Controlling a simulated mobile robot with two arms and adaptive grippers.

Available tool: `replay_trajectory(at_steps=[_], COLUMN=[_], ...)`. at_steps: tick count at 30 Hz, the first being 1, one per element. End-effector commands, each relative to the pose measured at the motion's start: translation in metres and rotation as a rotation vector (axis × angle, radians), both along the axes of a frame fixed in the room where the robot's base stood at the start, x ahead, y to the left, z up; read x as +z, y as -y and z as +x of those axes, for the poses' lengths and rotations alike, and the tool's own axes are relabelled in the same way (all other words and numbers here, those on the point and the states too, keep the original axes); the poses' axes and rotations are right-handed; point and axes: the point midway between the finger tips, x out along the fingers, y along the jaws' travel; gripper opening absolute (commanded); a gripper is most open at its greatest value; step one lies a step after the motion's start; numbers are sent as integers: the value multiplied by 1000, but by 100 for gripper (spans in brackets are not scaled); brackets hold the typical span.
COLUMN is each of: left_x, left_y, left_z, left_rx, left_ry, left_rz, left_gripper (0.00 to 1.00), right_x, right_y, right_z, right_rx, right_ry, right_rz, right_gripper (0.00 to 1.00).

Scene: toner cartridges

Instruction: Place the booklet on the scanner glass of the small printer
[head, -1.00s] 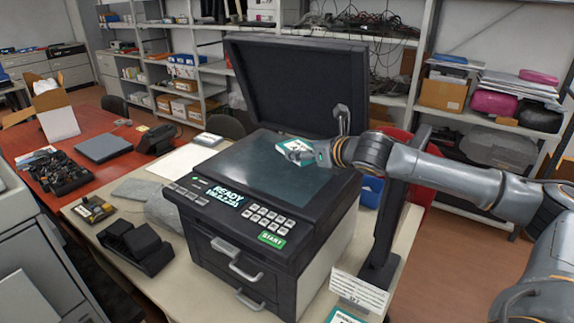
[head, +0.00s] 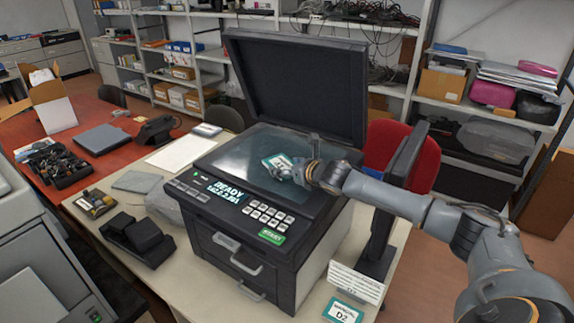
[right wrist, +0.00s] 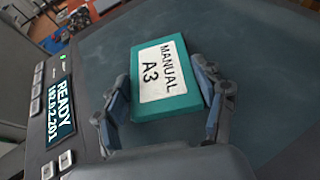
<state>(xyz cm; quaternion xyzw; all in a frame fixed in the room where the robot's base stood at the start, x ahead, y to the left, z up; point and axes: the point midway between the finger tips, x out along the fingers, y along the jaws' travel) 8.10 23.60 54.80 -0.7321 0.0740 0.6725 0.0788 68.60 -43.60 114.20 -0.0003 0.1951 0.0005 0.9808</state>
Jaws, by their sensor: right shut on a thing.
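The small printer (head: 262,262) stands on the table with its dark lid (head: 300,88) raised, so the scanner glass (head: 240,158) is uncovered. My right gripper (right wrist: 160,82) is shut on the teal and white booklet (right wrist: 161,76), labelled MANUAL A3, with a finger on either side. In the head view the booklet (head: 275,161) is over the middle to right part of the glass, and the arm reaches in from the right. I cannot tell whether the booklet touches the glass. My left gripper is not in view.
A second booklet (head: 343,310), labelled MANUAL D2, lies at the table's front right by a label card (head: 356,284). A dark upright stand (head: 391,215) is close under my right arm. The glass left of the booklet is bare.

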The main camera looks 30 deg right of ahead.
Motion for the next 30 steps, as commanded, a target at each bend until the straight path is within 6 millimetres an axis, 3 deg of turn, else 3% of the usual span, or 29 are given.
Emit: replay_trajectory(at_steps=[6, 7, 10, 22, 30], left_x=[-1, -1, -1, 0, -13], left_y=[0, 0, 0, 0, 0], left_z=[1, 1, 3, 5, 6], left_rx=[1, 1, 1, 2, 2], left_ry=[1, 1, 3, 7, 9], left_rz=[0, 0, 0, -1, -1], left_gripper=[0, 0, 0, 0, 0], right_x=[-2, -2, -2, 1, 10], right_y=[0, 0, 0, 0, 1], right_z=[0, 0, 0, 0, -33], right_rx=[0, 0, 0, 0, 3], right_ry=[1, 0, 0, 1, -2], right_rz=[0, 1, 1, 0, -6], right_gripper=[37, 74, 93, 93, 93])
